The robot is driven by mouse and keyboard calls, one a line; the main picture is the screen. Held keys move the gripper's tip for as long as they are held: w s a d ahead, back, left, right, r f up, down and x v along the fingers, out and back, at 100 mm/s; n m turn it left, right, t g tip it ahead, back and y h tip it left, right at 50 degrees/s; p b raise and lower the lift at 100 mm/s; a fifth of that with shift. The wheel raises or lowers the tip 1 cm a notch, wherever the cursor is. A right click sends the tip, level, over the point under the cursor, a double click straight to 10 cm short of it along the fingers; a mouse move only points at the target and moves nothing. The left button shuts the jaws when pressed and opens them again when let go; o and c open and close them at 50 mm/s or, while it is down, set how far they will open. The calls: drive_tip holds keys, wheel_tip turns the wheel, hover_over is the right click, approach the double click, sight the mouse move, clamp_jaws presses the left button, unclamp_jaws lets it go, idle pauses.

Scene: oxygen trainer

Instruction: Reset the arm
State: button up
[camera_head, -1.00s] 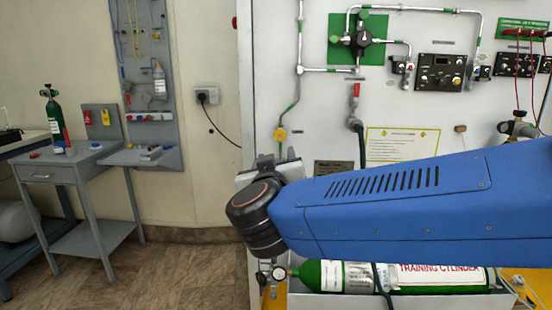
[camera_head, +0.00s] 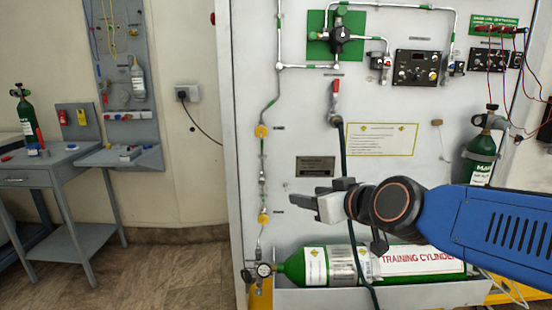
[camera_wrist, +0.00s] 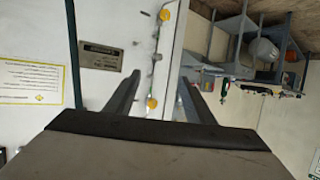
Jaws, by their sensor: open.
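My gripper (camera_head: 322,200) is in front of the white trainer panel (camera_head: 290,100), pointing left, above the green training cylinder (camera_head: 400,264). In the wrist view my gripper (camera_wrist: 160,85) shows two dark fingers spread apart with nothing between them. Beyond the fingers are the panel's pipe and yellow valve knobs (camera_wrist: 152,102). My blue arm comes in from the right and covers part of the panel's lower right.
A dark hose (camera_head: 350,190) hangs from the red-handled valve (camera_head: 335,90) and passes behind my gripper. A small green cylinder (camera_head: 480,155) hangs at the panel's right. A grey side table (camera_head: 60,160) stands at the left. Floor (camera_head: 180,270) between is clear.

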drive_tip(key=s+d+f+m+g+h, duration=0.5)
drive_tip(key=s+d+f+g+h, duration=0.1)
drive_tip(key=s+d+f, duration=1.1)
drive_tip(key=s+d+g, duration=0.1)
drive_tip(key=s+d, duration=0.1)
drive_tip(key=d, duration=0.1)
drive_tip(key=shift+s+d+f+m, duration=0.15)
drive_tip(key=shift+s+d+m, duration=0.15)
drive_tip(key=shift+s+d, duration=0.1)
